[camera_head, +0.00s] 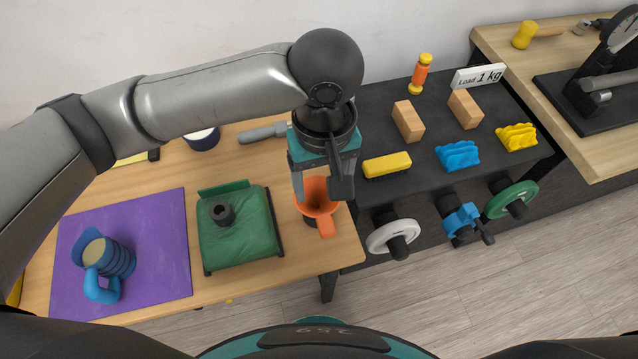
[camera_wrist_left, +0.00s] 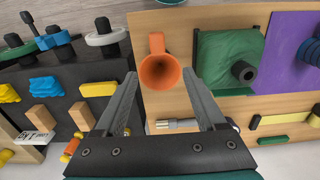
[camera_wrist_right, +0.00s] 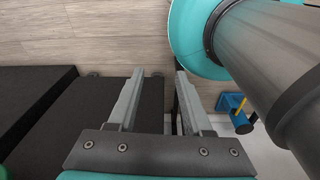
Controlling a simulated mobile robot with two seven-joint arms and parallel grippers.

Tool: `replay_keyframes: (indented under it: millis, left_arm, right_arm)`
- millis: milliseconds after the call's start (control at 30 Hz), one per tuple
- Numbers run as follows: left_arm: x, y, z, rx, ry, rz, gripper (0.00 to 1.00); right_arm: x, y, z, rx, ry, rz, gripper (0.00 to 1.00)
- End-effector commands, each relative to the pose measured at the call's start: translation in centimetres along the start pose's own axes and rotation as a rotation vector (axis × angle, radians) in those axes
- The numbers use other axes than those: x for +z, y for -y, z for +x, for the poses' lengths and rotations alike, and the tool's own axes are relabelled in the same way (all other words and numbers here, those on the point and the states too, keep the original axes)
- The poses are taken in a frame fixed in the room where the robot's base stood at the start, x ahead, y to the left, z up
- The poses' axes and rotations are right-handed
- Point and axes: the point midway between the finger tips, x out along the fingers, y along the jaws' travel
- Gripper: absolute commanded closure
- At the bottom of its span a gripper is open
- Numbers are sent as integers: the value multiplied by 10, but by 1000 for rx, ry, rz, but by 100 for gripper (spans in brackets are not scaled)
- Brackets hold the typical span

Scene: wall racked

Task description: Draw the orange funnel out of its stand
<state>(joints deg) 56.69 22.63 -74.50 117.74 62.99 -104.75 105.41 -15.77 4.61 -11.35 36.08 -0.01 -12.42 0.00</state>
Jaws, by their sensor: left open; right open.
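The orange funnel (camera_head: 318,203) stands near the right edge of the wooden table, its wide mouth facing up and its handle toward the front. In the left wrist view the funnel (camera_wrist_left: 160,68) lies just ahead of the gap between my left fingers, with its mouth toward the camera. My left gripper (camera_head: 323,190) is open and over the funnel; I cannot tell if a finger touches it. The stand is mostly hidden under the funnel; a dark part (camera_head: 308,219) shows below it. My right gripper (camera_wrist_right: 158,88) is open and empty, over the floor and dark furniture.
A green cushioned block (camera_head: 240,235) with a dark knob stands left of the funnel. A purple mat (camera_head: 160,210) holds a blue mug (camera_head: 118,262). Right of the funnel, a dark bench (camera_head: 440,125) carries a yellow bar (camera_head: 387,164), wooden blocks and wavy pieces. Handwheels (camera_head: 393,238) stick out in front.

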Motion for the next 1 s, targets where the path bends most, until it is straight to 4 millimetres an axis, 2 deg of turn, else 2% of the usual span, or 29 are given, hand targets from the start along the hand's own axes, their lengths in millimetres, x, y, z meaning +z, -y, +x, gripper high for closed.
replay_keyframes:
  millis: [100, 300, 433, 667, 900, 1000]
  left_arm:
    - [0, 1, 23, -5, 2, -2, 28]
    - [0, 1, 66, -4, 1, -2, 28]
    - [0, 0, 86, -1, 2, -1, 28]
    - [0, -1, 101, 0, 1, 1, 28]
    - [0, -5, 136, -1, 0, 2, 28]
    - [-1, -5, 145, 1, 0, 1, 28]
  right_arm:
    - [22, 3, 5, -4, 34, 0, 50]
    - [38, 6, 12, -8, 59, -1, 50]
    - [36, 6, 16, -7, 55, -1, 50]
    - [24, 4, 20, -6, 34, -2, 50]
    - [25, 5, 28, -6, 32, -3, 50]
    - [25, 5, 30, -6, 32, -3, 50]
